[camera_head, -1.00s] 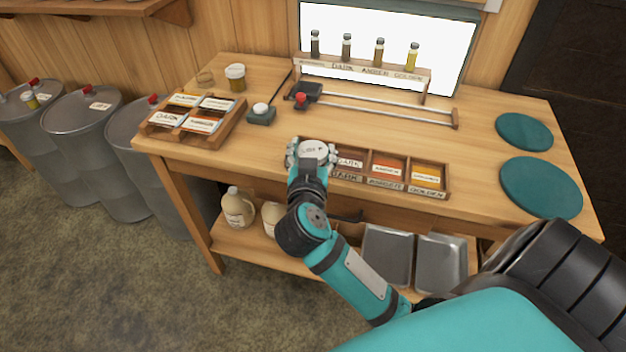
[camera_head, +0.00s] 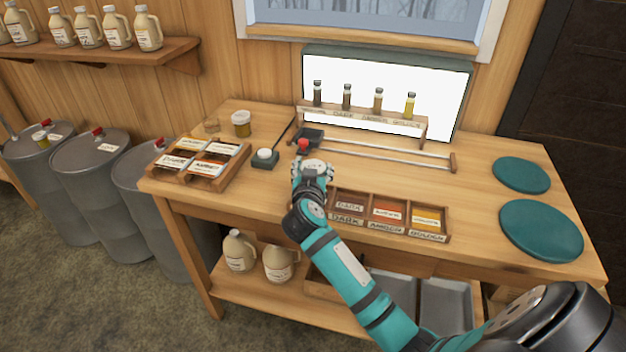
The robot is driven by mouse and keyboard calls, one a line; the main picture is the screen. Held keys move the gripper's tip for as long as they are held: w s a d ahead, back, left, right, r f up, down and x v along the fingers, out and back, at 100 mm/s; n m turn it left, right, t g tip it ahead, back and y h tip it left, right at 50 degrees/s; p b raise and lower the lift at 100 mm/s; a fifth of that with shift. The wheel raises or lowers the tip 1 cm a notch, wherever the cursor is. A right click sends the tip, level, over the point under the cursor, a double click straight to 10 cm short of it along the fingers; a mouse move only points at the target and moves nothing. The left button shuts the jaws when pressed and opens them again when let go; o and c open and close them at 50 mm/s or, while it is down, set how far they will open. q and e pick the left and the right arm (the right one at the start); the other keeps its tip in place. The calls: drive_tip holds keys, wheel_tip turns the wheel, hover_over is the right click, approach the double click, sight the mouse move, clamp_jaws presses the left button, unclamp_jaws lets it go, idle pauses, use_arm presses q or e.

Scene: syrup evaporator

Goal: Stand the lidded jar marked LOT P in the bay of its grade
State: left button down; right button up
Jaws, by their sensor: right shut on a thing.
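My right gripper (camera_head: 313,172) is shut on a white-lidded jar (camera_head: 311,164). The fingers and wrist hide most of the jar, and the marking on its lid cannot be read now. The gripper is behind and to the left of a wooden rack (camera_head: 449,228) with three bays labelled DARK (camera_head: 346,219), AMBER (camera_head: 386,228) and GOLDEN (camera_head: 427,237). How high the jar is over the bench cannot be told. My left gripper is not in view.
Behind the jar are a red-knobbed slider (camera_head: 303,146) on metal rails and a stand of sample vials (camera_head: 362,114). Two teal discs (camera_head: 541,229) lie at right.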

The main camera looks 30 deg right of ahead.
drive_tip(key=shift+f, duration=1.7)
drive_tip(key=shift+f, duration=0.1)
drive_tip(key=o, duration=1.5)
drive_tip(key=shift+c, duration=0.2)
drive_tip(key=shift+s+a, duration=0.1)
drive_tip(key=v, duration=1.1)
drive_tip(key=shift+s+a, duration=0.25)
drive_tip(key=shift+s, duration=0.1)
